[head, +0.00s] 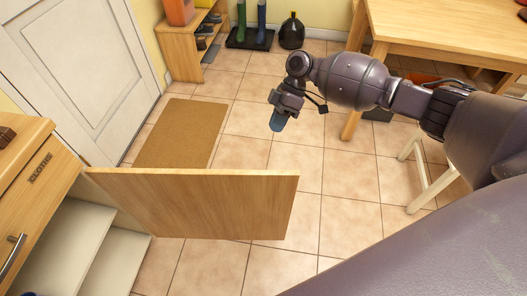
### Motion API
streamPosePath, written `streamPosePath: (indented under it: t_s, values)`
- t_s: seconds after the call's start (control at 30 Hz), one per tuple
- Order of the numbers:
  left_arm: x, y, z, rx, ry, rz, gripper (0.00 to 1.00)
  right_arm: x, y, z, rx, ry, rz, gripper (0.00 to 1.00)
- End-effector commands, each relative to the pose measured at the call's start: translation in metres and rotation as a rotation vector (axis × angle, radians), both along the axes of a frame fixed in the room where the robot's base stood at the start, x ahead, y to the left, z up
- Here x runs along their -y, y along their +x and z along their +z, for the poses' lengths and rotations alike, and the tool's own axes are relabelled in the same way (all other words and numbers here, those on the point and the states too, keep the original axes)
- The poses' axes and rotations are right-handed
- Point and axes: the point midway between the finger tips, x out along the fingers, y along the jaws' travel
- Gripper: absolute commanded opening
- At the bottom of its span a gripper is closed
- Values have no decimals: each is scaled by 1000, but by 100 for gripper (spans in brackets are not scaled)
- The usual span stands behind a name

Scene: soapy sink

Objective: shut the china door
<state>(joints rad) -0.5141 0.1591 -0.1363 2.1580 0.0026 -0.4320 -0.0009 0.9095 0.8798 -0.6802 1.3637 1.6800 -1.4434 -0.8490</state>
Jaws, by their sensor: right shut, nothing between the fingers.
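A light wooden cabinet door (200,204) stands wide open at the lower left, sticking out over the floor to the right of its cabinet. No label shows on the face I see, so I cannot confirm that it is the china door. The open cabinet shows pale shelves (113,263) inside. My right gripper (278,123) is shut and empty, pointing down beyond the door's top edge, near its outer end. It appears apart from the door. My left gripper is not in view.
A labelled drawer (35,190) with a metal handle is above the cabinet opening. A brown mat (180,133) lies by the white room door (75,60). A wooden table (450,32) and a white stool (428,180) stand at the right. Tiled floor is clear between.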

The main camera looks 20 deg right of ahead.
Motion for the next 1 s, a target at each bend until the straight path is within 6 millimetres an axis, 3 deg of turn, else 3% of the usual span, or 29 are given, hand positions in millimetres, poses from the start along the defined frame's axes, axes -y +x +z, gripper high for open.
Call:
streamPosePath:
  t_s: [0.17, 0.67, 1.0]
  values:
    - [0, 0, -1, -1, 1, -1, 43, -7, -3, -9, -1, 2, 3, 0]
    - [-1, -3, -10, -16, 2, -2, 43, -53, -27, -79, -2, 1, 2, 0]
    - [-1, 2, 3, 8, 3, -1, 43, -68, -59, -76, 3, 1, 0, 0]
